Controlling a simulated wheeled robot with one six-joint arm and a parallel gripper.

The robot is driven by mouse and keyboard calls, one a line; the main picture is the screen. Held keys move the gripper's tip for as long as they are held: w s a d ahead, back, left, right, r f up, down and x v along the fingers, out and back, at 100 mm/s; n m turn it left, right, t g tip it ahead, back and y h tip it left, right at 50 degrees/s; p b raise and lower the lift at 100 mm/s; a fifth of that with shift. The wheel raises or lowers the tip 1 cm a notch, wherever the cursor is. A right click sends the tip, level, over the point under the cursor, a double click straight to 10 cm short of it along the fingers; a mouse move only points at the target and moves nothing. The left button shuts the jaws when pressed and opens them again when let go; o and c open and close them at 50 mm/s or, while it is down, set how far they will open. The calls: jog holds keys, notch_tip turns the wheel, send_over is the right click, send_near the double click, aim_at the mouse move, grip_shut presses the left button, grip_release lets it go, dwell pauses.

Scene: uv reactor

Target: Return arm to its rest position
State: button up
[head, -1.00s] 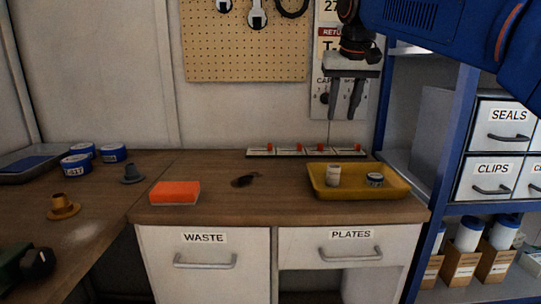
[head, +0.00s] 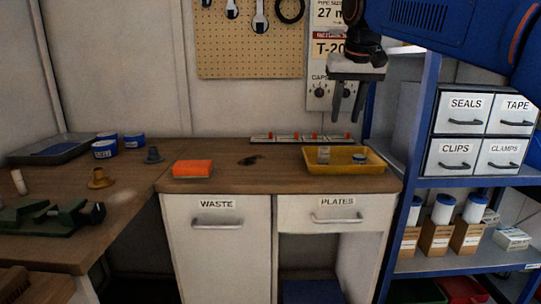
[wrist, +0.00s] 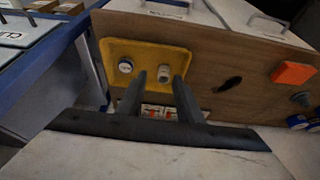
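My gripper (head: 347,116) hangs fingers-down from my blue arm, in front of the wall at the upper right of the head view. Its two dark fingers are apart with nothing between them. In the wrist view, my gripper (wrist: 159,77) points toward the yellow tray (wrist: 182,56), whose contents stand clear of the fingers. In the head view the yellow tray (head: 335,168) sits on the bench below and holds a pale cylinder (head: 323,155) and a small blue-and-white round tin (head: 359,158).
A blue shelf unit (head: 413,150) with labelled drawers stands close on the right. The bench (head: 245,184) carries an orange block (head: 192,168), a dark spot and a strip with red knobs (head: 300,138). The left bench holds blue tins and a green vise (head: 50,215).

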jog(key=s+d+f, duration=0.3)
jog(key=s+f, duration=0.7)
jog(key=f, duration=0.1)
jog(key=s+d+f, duration=0.3)
jog(key=s+f, duration=0.8)
jog(key=s+d+f, duration=0.3)
jog(key=s+f, duration=0.7)
jog(key=f, duration=0.2)
jog(key=shift+s+d, duration=0.2)
jog(key=shift+d, duration=0.05)
jog(key=shift+f, duration=0.1)
